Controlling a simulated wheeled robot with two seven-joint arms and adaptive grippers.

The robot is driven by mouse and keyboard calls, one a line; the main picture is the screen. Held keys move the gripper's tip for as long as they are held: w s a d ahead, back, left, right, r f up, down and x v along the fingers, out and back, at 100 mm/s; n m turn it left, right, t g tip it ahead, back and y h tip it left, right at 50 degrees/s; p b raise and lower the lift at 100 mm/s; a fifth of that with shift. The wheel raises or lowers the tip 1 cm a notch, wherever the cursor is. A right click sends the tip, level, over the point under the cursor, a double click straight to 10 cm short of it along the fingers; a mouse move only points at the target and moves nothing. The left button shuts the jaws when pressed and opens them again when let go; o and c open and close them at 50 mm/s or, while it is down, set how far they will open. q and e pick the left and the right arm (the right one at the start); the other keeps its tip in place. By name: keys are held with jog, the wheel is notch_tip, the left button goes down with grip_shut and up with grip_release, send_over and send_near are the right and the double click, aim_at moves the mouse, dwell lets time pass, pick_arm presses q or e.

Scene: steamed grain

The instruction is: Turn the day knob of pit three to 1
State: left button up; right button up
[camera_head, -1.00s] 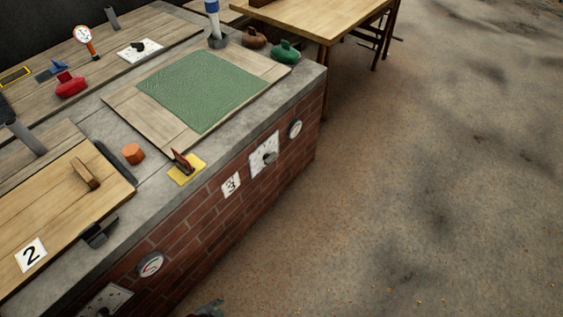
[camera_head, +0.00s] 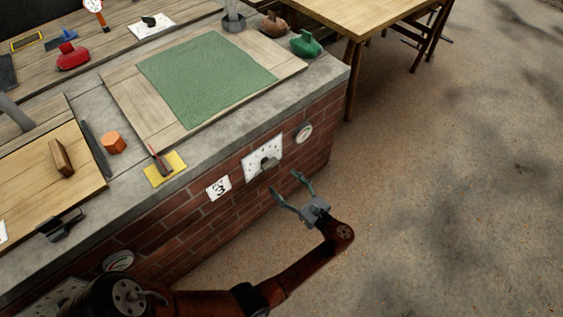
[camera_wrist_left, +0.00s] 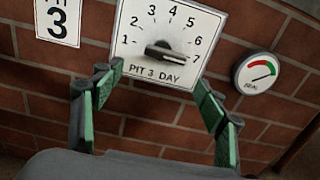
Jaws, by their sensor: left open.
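The pit three day dial is a white plate (camera_head: 250,165) on the brick front. It bears a dark day knob (camera_head: 268,164). In the left wrist view the plate (camera_wrist_left: 133,38) reads PIT 3 DAY with numbers 1 to 7, and the knob (camera_wrist_left: 165,52) sits at its lower middle. The knob's bar lies nearly level; I cannot tell which end is its pointer. My left gripper (camera_head: 285,183) is open and empty, in front of and below the dial, apart from the knob. In the wrist view its green-padded fingers (camera_wrist_left: 158,90) spread below the knob. My right gripper is out of view.
A sign with 3 (camera_head: 218,187) is left of the dial and a round gauge (camera_head: 303,133) right of it. Above, the concrete counter (camera_head: 225,138) bears a green cloth (camera_head: 205,78) on boards. The floor (camera_head: 450,200) at right is clear.

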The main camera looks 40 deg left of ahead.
aim_at(272, 166)
pick_arm(q)
jog(key=a+b, duration=0.1)
jog(key=a, duration=0.4)
jog(key=w+a+r+b, duration=0.1)
jog(key=a, duration=0.1)
jog(key=shift+w+a+b, duration=0.1)
jog(key=shift+a+b, duration=0.05)
jog(key=shift+b, duration=0.15)
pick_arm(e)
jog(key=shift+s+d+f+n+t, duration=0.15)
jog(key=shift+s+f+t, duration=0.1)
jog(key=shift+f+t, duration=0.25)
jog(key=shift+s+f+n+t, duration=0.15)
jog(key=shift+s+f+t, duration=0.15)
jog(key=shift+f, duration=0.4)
pick_arm(q)
jog(key=shift+c, duration=0.2)
jog(key=c, duration=1.1)
